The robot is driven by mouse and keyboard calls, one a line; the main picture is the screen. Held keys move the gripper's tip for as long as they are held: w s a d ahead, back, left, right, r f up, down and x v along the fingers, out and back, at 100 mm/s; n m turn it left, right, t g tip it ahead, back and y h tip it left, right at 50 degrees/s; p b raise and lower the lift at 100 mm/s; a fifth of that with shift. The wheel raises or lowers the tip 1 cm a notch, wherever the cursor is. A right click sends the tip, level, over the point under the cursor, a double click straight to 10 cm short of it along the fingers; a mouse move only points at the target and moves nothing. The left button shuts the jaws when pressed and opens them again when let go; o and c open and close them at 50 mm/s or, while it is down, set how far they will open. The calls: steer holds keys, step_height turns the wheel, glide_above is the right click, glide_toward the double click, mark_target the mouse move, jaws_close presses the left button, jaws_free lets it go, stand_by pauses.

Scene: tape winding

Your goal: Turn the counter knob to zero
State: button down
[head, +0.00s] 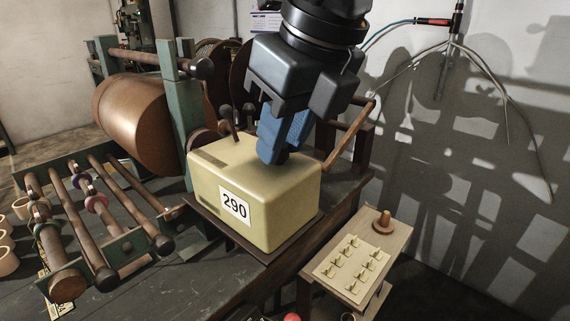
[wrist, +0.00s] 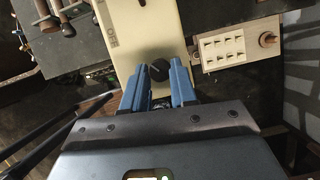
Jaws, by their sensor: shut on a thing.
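The counter (head: 270,213) is a cream box with a white label reading 290 on its front, standing on a dark plate at the machine's edge. My gripper (head: 272,155) points down at the box's top right side in the head view, and its blue fingers hide the knob there. In the wrist view, the dark round counter knob (wrist: 159,70) sits between the blue fingertips of my gripper (wrist: 160,75). The fingers are shut on the knob.
A small wooden stand (head: 358,255) with a hook board and a wooden knob is at the right. A large brown roller (head: 140,122) and several rods on the winding machine are at the left. A wooden lever (head: 348,135) rises just right of my gripper.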

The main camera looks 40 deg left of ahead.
steer(key=m+b, duration=0.1)
steer(key=b, duration=0.1)
steer(key=m+t+b, duration=0.1)
steer(key=m+b, duration=0.2)
steer(key=b, duration=0.1)
steer(key=shift+s+a+f+t+h, duration=0.1)
steer(key=shift+s+f+t+h, duration=0.1)
steer(key=shift+f+t+h, duration=0.15)
steer(key=m+b, duration=0.1)
steer(key=m+t+h+b, duration=0.1)
steer(key=m+b, duration=0.1)
steer(key=shift+r+m+b, duration=0.3)
steer(key=shift+s, duration=0.1)
steer(key=c, duration=0.9)
jaws_free()
steer(key=shift+r, duration=0.1)
